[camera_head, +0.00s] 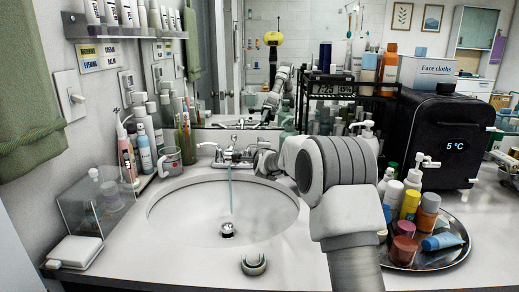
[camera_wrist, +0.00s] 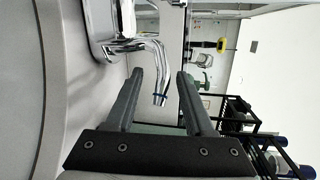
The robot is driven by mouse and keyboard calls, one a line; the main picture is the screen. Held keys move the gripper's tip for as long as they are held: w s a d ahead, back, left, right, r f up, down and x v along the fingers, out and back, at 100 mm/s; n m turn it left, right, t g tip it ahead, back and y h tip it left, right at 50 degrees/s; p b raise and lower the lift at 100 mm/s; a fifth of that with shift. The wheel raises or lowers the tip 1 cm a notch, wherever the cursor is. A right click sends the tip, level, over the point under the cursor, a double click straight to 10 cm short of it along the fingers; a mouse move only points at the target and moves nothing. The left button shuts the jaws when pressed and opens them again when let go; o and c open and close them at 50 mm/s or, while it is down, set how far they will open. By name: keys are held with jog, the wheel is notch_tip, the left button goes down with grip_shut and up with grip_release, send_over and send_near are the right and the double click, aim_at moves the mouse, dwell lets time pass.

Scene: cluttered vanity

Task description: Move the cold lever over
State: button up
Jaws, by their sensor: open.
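The chrome faucet (camera_head: 232,154) stands at the back of the sink. A thin bluish stream (camera_head: 229,186) falls from its spout toward the drain. In the wrist view, a chrome lever with a blue mark, the cold lever (camera_wrist: 158,82), reaches between the two dark fingers of my gripper (camera_wrist: 160,73). The fingers are open, one on each side of the lever, with visible gaps; contact cannot be made out. In the head view, my gripper (camera_head: 264,161) is at the right side of the faucet, and my arm partly hides that area.
The sink basin (camera_head: 168,212) is open below the faucet. A metal tray (camera_head: 453,254) of bottles and jars stands right of my arm. A black cooler box (camera_head: 439,140) and black rack (camera_head: 318,90) stand behind. A cup (camera_head: 170,161) and toothbrushes are left of the faucet.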

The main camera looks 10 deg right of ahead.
jog(key=shift+w, duration=0.15)
grip_shut()
dwell(1.4)
